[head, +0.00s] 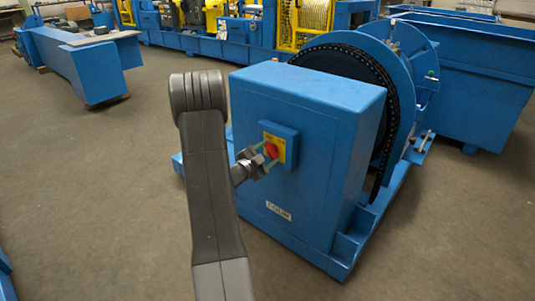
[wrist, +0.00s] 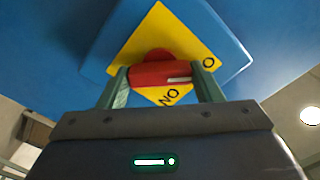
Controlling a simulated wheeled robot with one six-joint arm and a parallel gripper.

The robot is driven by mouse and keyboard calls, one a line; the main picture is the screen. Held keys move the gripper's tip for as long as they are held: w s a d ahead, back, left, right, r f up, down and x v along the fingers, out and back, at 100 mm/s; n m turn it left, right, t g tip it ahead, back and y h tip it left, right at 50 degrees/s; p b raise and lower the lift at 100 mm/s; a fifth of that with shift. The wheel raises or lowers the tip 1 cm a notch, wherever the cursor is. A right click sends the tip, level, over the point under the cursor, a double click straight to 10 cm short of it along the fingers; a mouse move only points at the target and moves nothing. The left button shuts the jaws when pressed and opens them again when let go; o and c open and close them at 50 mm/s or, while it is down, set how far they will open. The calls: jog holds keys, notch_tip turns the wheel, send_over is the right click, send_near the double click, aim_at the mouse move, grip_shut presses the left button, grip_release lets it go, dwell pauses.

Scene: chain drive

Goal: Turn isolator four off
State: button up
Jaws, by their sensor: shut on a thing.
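The isolator is a red rotary handle (wrist: 150,75) on a yellow plate (wrist: 135,50), fixed to a blue box. Black lettering shows on the plate, with "ON" upside down near the bottom in the wrist view and an "O" at the right. The handle's bar lies about level in that view, its white mark toward the right. My gripper (wrist: 161,78) is shut on the handle, one green finger at each end. In the head view my gripper (head: 268,154) reaches the plate from the left and partly covers the handle.
The isolator is on the front of a blue cabinet (head: 300,205) with a white label (head: 278,210), whose text I cannot read surely. A large chain wheel (head: 345,62) stands behind it. A blue bin (head: 485,80) is at the right.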

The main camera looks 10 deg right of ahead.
jog(key=shift+f, duration=0.1)
jog(key=o, duration=1)
jog(key=p+v, duration=0.2)
jog(key=v, duration=1.2)
jog(key=shift+d, duration=0.1)
jog(key=b+x, duration=0.2)
jog(key=x, duration=1.1)
jog(key=shift+w+d, duration=0.3)
jog(key=shift+a, duration=0.1)
